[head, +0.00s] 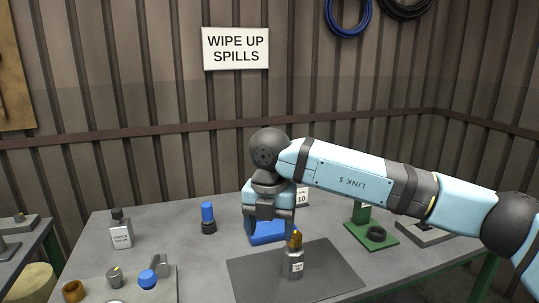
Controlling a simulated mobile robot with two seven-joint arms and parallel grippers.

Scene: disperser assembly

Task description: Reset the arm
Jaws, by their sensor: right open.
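My right arm (345,172) comes in from the right and reaches over the middle of the table. A small grey labelled canister (293,268) with an amber part (295,240) on top stands upright on the dark mat (330,275), just below and right of the gripper. The gripper's right finger overlaps the top of the amber part in the picture, and I cannot tell whether they touch. My left gripper is not in view.
A check valve bottle (120,232) and a blue-topped cylinder (208,217) stand on the table's left. A front-left board (120,290) carries several small parts. A green stand (371,232) with a black ring is at right. The mat's left part is clear.

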